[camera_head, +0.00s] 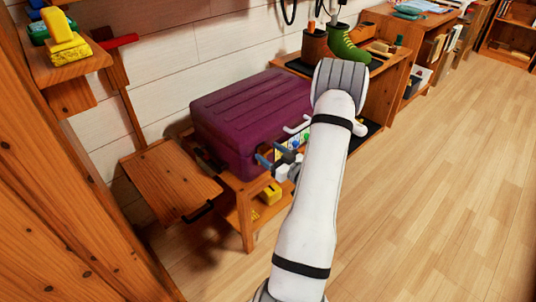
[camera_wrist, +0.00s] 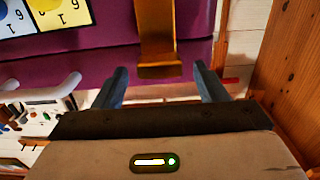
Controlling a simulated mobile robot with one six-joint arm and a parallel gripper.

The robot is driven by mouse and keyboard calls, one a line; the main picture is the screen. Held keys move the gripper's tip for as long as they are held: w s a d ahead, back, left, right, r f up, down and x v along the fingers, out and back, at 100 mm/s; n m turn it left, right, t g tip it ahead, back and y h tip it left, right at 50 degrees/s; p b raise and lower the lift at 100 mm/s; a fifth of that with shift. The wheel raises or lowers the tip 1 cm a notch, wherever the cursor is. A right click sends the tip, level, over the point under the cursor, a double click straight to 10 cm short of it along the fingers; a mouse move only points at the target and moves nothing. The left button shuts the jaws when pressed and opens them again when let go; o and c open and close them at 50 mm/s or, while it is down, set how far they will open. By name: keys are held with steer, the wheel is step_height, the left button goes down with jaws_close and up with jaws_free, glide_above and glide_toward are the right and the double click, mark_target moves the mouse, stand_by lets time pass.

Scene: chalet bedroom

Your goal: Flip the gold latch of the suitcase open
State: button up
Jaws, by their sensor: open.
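The purple suitcase (camera_head: 240,115) lies closed on a low wooden bench against the wall; its side also fills the top of the wrist view (camera_wrist: 105,68). The gold latch (camera_wrist: 158,38) is on that side in the wrist view, a flat bar with a bent lip at its lower end. My gripper (camera_wrist: 160,75) is open, one finger on each side of the latch's lower end, with a gap to both. In the head view my gripper (camera_head: 268,158) is at the suitcase's front face, and the latch cannot be made out there.
A pale suitcase handle (camera_wrist: 66,82) sticks out left of my gripper in the wrist view. Number stickers (camera_wrist: 60,12) are on the suitcase. A wooden stool (camera_head: 170,180) stands left of the bench, with boots (camera_head: 345,45) on a shelf behind. The wooden floor (camera_head: 430,190) at right is clear.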

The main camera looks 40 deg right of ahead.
steer(key=shift+w, duration=0.5)
steer(key=shift+c, duration=0.3)
